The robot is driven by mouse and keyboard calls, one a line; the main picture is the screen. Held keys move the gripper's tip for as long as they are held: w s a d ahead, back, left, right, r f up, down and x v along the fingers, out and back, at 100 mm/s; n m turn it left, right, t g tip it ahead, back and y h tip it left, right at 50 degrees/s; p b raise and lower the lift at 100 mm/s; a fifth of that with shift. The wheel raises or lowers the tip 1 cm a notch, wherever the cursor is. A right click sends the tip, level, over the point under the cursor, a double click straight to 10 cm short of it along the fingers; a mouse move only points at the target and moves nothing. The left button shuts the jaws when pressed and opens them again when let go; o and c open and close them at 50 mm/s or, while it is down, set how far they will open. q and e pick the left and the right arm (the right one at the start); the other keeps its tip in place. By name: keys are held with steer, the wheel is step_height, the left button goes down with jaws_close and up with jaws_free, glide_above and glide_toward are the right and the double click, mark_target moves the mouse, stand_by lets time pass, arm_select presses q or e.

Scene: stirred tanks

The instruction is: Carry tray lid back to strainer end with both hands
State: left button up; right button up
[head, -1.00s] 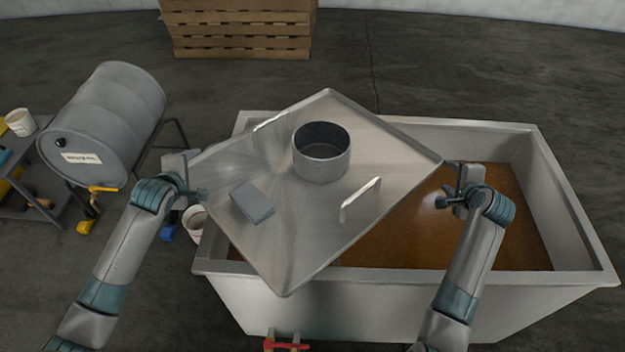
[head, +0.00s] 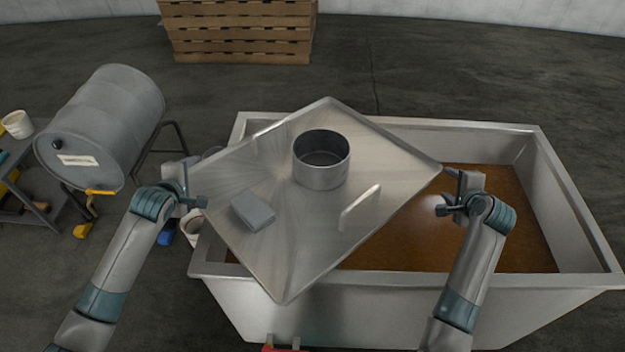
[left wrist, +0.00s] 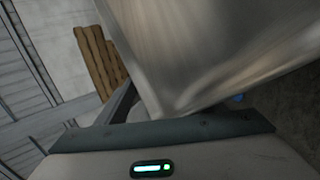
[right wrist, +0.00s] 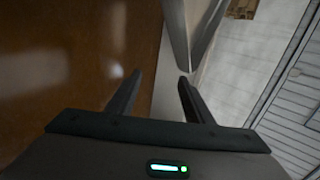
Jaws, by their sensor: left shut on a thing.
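The tray lid (head: 300,230) is a square, shiny metal sheet, turned cornerwise over the left part of a pale tank (head: 590,235). It carries a round open metal collar (head: 321,175), a grey block (head: 253,210) and bar handles (head: 360,207). My left gripper (head: 190,192) is shut on the lid's left corner; the lid fills much of the left wrist view (left wrist: 200,50). My right gripper (head: 447,192) is beside the lid's right corner. In the right wrist view its fingers (right wrist: 157,95) are apart with nothing held, the lid corner (right wrist: 184,45) just beyond one fingertip. I cannot identify the strainer.
Brown liquid (head: 500,235) shows in the tank's open right part. A grey drum (head: 105,120) lies on a stand at the left, with a cart (head: 45,205) beside it. A white bucket (head: 193,226) stands by the tank's left end. Wooden pallets (head: 240,35) stand behind.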

arm_select(q)
steer(key=shift+a, duration=1.9)
arm_select(e)
steer(key=shift+d+r, duration=0.15)
steer(key=shift+d, duration=1.55)
arm_select(q)
steer(key=o, duration=0.5)
arm_select(e)
steer(key=o, duration=0.5)
arm_select(q)
steer(key=shift+s, duration=0.15)
steer(key=v, duration=1.2)
arm_select(e)
steer(key=v, duration=1.2)
steer(key=shift+d, duration=0.1)
